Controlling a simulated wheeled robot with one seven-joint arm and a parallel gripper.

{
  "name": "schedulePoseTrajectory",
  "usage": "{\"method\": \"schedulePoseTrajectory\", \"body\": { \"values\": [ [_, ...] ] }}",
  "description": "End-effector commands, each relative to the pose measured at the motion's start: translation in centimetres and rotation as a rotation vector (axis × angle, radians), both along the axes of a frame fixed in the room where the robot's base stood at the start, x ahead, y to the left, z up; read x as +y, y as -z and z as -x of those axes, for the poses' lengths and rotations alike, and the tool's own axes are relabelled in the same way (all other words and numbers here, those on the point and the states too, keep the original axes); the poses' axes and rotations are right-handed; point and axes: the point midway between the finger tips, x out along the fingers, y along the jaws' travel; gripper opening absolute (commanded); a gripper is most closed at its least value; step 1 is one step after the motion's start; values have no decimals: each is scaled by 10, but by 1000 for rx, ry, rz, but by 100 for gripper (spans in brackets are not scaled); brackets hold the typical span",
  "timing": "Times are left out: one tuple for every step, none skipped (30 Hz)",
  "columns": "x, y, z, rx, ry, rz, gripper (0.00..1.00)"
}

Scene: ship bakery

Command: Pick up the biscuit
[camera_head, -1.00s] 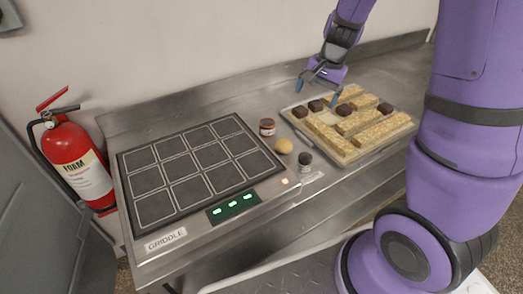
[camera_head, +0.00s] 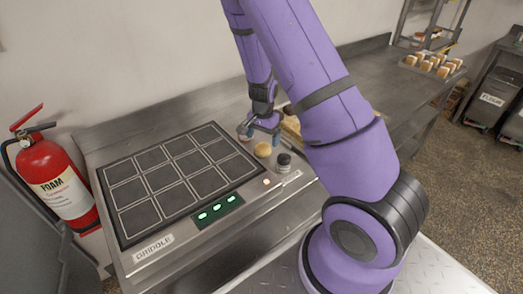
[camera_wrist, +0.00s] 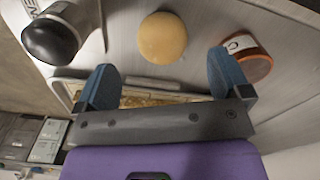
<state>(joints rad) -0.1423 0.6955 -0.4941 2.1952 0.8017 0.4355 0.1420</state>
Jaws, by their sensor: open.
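The biscuit (camera_head: 263,149) is a round golden-tan piece lying on the steel counter just right of the griddle. It also shows in the wrist view (camera_wrist: 162,38), ahead of the gap between the fingers.
The griddle (camera_head: 180,170) is at left. A tray of bars (camera_wrist: 140,98) shows beyond my gripper, partly hidden by my arm in the head view.

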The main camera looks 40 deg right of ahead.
Motion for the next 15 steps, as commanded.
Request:
{"method": "schedulePoseTrajectory", "body": {
  "values": [
    [0,4,0,0,1,0,95],
    [0,5,0,0,1,-1,95],
    [0,7,0,0,0,-1,95],
    [0,8,0,0,0,-1,95],
    [0,10,0,0,0,-1,95],
    [0,13,-1,2,1,-1,95],
    [-1,16,-1,2,1,-1,95],
    [-1,20,-1,2,1,0,95],
    [-2,26,-2,2,2,0,95],
    [-2,30,-3,2,1,0,95],
    [-2,34,-3,3,1,-1,95],
    [-3,40,-4,2,1,-1,95],
    [-3,44,-4,2,1,-1,95],
    [-3,47,-4,1,2,0,95],
    [-3,51,-4,0,0,-1,95]
  ]
}}
